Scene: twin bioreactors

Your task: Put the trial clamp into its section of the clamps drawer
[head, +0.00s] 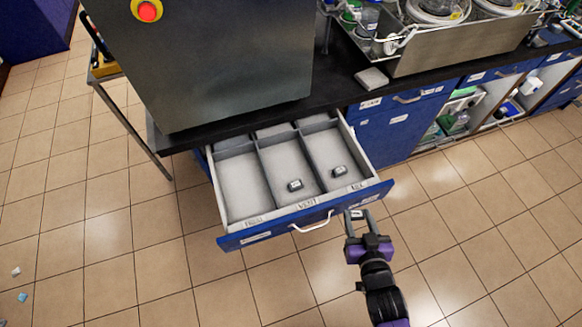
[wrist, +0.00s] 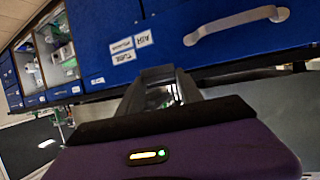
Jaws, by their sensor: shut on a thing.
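The clamps drawer (head: 305,219) is pulled open in the head view. It has three long sections with front labels too small to read surely. The left section (head: 240,187) looks empty in its front part.
A large steel cabinet (head: 205,60) stands on the black worktop above the drawer's rear. A steel tray (head: 465,50) with bottles and tubing is at the back right. Blue cabinets (head: 385,132) lie right of the drawer.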

